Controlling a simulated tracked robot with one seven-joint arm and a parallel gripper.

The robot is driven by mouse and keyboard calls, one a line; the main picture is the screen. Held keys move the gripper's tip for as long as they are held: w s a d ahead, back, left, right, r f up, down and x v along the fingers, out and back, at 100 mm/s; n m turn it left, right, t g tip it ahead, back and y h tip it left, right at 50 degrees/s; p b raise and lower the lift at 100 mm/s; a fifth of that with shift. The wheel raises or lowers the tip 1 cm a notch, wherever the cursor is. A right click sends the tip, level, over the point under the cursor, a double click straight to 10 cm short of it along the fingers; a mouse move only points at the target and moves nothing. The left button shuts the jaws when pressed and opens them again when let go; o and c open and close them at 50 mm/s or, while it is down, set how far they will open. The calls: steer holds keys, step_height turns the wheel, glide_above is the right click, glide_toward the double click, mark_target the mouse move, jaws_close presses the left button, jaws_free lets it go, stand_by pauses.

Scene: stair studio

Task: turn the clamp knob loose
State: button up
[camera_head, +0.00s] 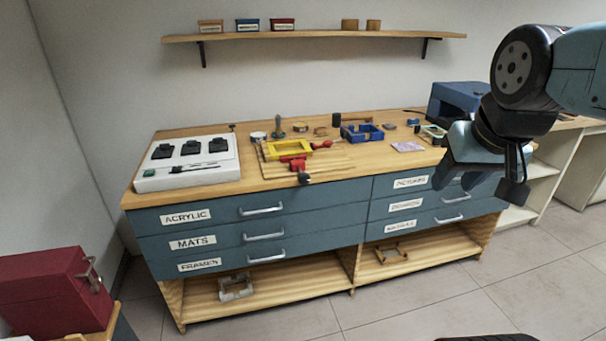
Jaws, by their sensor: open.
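A red clamp (293,162) lies near the front edge of the workbench top, against a yellow frame (286,149). A small dark knob-like end (304,179) sits at the clamp's front, by the bench edge. Its details are too small to tell. My gripper (477,188) is at the right, open and apart from the clamp, pointing down in front of the bench's right end. No object shows between its fingers.
A white panel with black units (213,179) sits at the bench's left. A blue frame (362,134), a purple pad (407,147) and small tools lie across the top. A blue box (455,98) stands behind my gripper. A shelf (310,35) hangs above; drawers (262,236) are below.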

mark_target(305, 179)
steer(key=shift+o, duration=0.4)
steer(key=shift+o, duration=0.9)
steer(key=shift+w, duration=0.15)
steer(key=shift+o, duration=1.3)
steer(key=w+a+f+t, duration=0.1)
steer(key=w, duration=0.6)
steer(key=w+a+f+n+t, duration=0.1)
steer(key=w+a+f, duration=0.1)
steer(key=w, duration=0.5)
steer(key=shift+w+a+f+t+y, duration=0.25)
steer(key=shift+a+t+y, duration=0.05)
steer(key=w+a+f+n+t+y, duration=0.1)
steer(key=w+a+f+t, duration=0.1)
steer(key=w+a+f, duration=0.3)
steer(key=w+a+f+t+y, duration=0.1)
steer(key=w+f, duration=0.1)
steer(key=w, duration=0.6)
steer(key=w+a+f+t+y, duration=0.1)
steer(key=w+a+f+t, duration=0.15)
steer(key=a+f, duration=0.5)
steer(key=w+a+f+t+y, duration=0.15)
steer(key=a+f+t, duration=0.25)
steer(key=f, duration=0.6)
steer(key=x, duration=1.3)
steer(key=shift+w+d+f, duration=0.15)
steer(key=shift+w+f, duration=0.2)
steer(key=c, duration=1)
